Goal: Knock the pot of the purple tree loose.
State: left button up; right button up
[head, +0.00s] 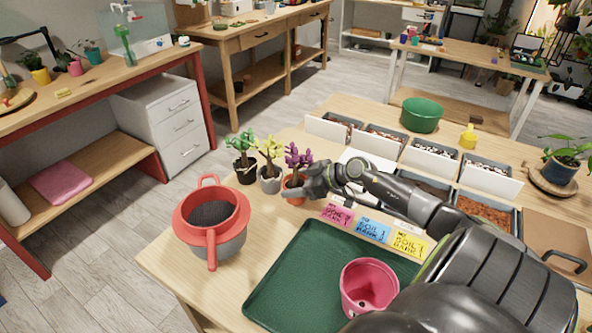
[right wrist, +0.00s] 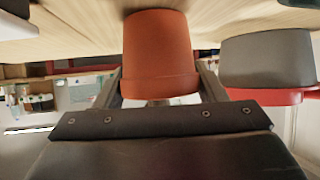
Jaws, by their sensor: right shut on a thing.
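The purple tree (head: 299,157) stands upright in a small terracotta-orange pot (head: 292,190) near the back left edge of the table. My right gripper (head: 300,187) reaches it from the right and is shut on this pot. In the right wrist view, which looks upside down, the orange pot (right wrist: 160,50) sits between the two fingers, its base close to or on the tabletop; I cannot tell which. The tree's crown is outside the wrist view. My left gripper is not in view.
Yellow (head: 270,150) and green (head: 242,142) trees stand close to the left. A red-rimmed grey tub (head: 215,243) is in front. A green tray (head: 290,290) holds a pink pot (head: 369,287). Coloured cards (head: 373,229) and soil bins (head: 480,178) lie to the right.

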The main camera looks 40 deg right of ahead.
jog(key=shift+f, duration=0.1)
jog(key=o, duration=1.1)
jog(key=shift+p+v, duration=2.75)
jog(key=shift+v, duration=5.9)
jog(key=shift+s+f, duration=0.1)
jog(key=shift+f, duration=0.05)
